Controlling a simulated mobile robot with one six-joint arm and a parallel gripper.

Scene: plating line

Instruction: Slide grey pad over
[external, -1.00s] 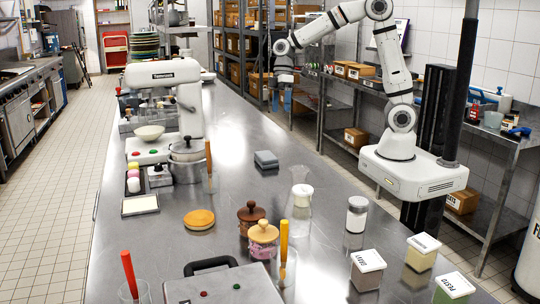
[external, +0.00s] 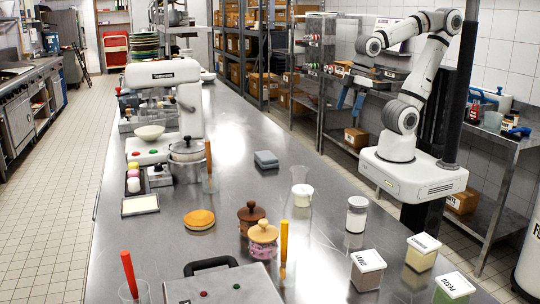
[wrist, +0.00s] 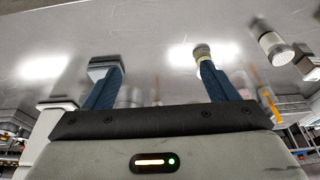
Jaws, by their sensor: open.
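The grey pad (external: 266,159) lies flat on the steel counter (external: 235,130), looking like a small stacked block, in the external view. My gripper (external: 350,103) hangs in the air to the right of the pad and higher in the picture, apart from it. Its blue fingers are spread with nothing between them. In the wrist view my gripper (wrist: 156,70) is also open over a grey surface. A small grey shape shows at the left fingertip there; I cannot tell whether it is the pad.
An orange round (external: 199,219), a brown jar (external: 251,216) and a pink jar (external: 263,240) stand nearer the camera. A glass flask (external: 301,195) and a white-lidded jar (external: 356,214) are to the right. A mixer (external: 163,75) and pot (external: 187,151) stand left. Counter around the pad is clear.

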